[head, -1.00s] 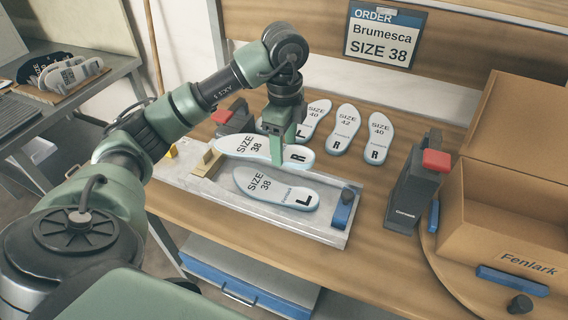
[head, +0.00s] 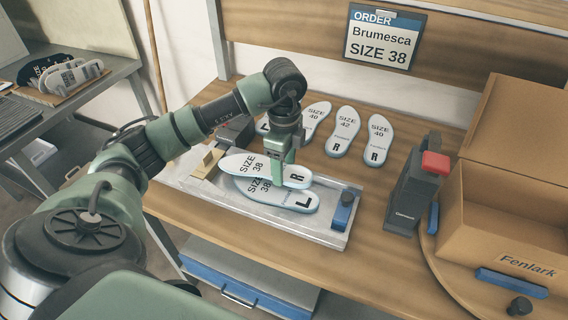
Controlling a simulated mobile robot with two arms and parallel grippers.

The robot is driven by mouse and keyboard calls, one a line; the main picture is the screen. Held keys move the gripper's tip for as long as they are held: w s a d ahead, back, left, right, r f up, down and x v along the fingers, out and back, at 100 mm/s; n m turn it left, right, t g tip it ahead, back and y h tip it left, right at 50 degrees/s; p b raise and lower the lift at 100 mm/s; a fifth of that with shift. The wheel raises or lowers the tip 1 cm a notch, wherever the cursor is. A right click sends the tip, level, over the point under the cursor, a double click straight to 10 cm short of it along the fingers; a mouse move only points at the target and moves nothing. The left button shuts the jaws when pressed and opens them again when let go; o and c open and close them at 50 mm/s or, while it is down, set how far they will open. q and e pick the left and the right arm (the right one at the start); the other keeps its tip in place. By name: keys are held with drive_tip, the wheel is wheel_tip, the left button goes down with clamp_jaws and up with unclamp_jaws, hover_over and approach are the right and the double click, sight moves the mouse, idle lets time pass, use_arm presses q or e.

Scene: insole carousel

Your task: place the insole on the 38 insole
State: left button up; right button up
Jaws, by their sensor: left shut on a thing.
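My left gripper (head: 279,172) is shut on a white insole (head: 248,166) printed SIZE 38 and R. It holds this insole over the left SIZE 38 insole (head: 300,199), which is marked L and lies in a metal tray (head: 325,234). The held insole covers the upper left part of the L insole. I cannot tell whether the two touch. My right gripper is not in view.
Insoles of sizes 40 (head: 377,138) and 42 (head: 343,131) lie behind the tray. A dark device with a red top (head: 412,190) stands right of it, next to an open cardboard box (head: 510,215). An order card (head: 383,40) reads Brumesca SIZE 38.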

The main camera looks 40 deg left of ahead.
use_arm(q)
drive_tip(key=shift+f, duration=0.3)
drive_tip(key=o, duration=1.3)
drive_tip(key=shift+o, duration=0.2)
drive_tip(key=shift+r, duration=0.1)
drive_tip(key=shift+r, duration=0.35)
wheel_tip(320, 180, up, 12)
drive_tip(key=p, duration=0.1)
drive_tip(key=shift+r, duration=0.2)
